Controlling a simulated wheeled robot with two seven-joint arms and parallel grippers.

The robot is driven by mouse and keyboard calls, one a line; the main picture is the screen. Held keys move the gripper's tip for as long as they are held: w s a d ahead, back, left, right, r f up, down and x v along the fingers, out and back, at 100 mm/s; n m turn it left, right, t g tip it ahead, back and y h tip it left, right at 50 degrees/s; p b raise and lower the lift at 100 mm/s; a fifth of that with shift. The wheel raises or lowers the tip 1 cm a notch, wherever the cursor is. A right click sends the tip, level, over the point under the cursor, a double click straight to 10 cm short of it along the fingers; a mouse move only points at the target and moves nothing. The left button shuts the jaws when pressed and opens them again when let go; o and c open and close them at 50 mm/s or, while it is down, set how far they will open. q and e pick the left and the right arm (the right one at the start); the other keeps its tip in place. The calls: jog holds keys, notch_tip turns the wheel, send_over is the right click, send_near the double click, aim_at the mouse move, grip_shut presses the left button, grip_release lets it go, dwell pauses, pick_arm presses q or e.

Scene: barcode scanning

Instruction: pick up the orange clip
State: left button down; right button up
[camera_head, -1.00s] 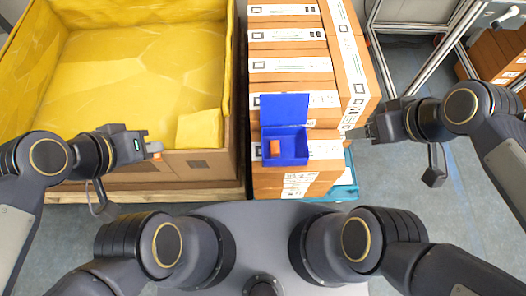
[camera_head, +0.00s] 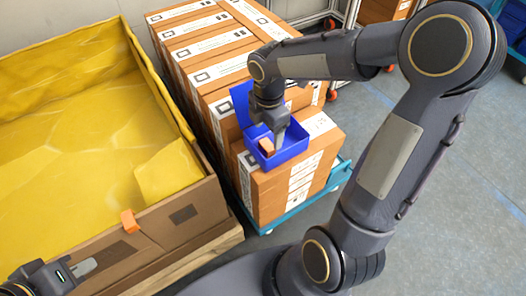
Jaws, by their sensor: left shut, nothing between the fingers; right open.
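An orange clip (camera_head: 129,221) sits on the near rim of the yellow-lined box (camera_head: 186,222). A second small orange piece (camera_head: 266,145) lies inside the open blue box (camera_head: 293,151). My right gripper (camera_head: 277,143) points down into the blue box, open, with its fingers right beside this piece. I cannot tell whether they touch it or straddle it, and part of the box floor is hidden. My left gripper (camera_head: 88,267) is shut and empty at the lower left, apart from the clip on the rim.
The blue box stands on a stack of cardboard cartons (camera_head: 262,192) on a teal wheeled base (camera_head: 300,207). Its raised lid (camera_head: 240,103) stands at its back left. The yellow-lined box fills the left side. Open floor (camera_head: 460,200) lies to the right.

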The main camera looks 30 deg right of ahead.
aim_at(267, 144)
jog(key=f+b, duration=0.1)
jog(key=f, duration=0.1)
jog(key=f+b, duration=0.1)
jog(key=f, duration=0.2)
jog(key=shift+w+f+b, duration=0.2)
jog(key=shift+f+b, duration=0.05)
jog(key=shift+b, duration=0.05)
jog(key=c, duration=1.1)
